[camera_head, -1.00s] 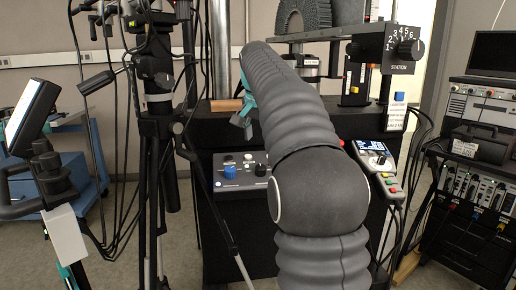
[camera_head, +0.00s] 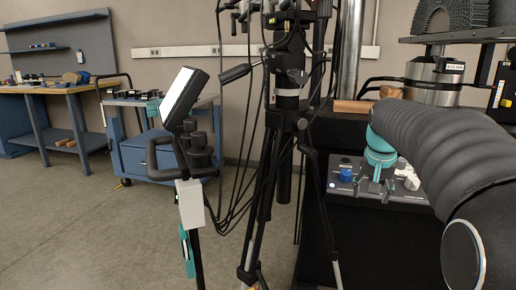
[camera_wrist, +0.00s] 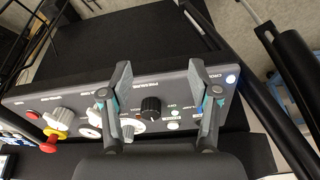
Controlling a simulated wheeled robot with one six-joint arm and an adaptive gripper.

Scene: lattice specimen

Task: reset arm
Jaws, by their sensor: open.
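My gripper (camera_head: 374,190) hangs below the teal wrist part of my grey ribbed arm, in front of the dark control panel (camera_head: 335,187) in the head view. In the wrist view my gripper (camera_wrist: 168,72) has its two fingers well apart with nothing between them. The control panel (camera_wrist: 70,100) lies beyond the fingers, with a black knob (camera_wrist: 151,107) seen between them. I cannot tell whether the fingertips touch the panel.
A black tripod (camera_head: 288,120) with hanging cables stands left of the panel. A tilted screen on a stand (camera_head: 184,98) is farther left. A blue cart (camera_head: 150,155) and a workbench (camera_head: 50,110) stand behind. Bare floor (camera_head: 80,225) lies at lower left.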

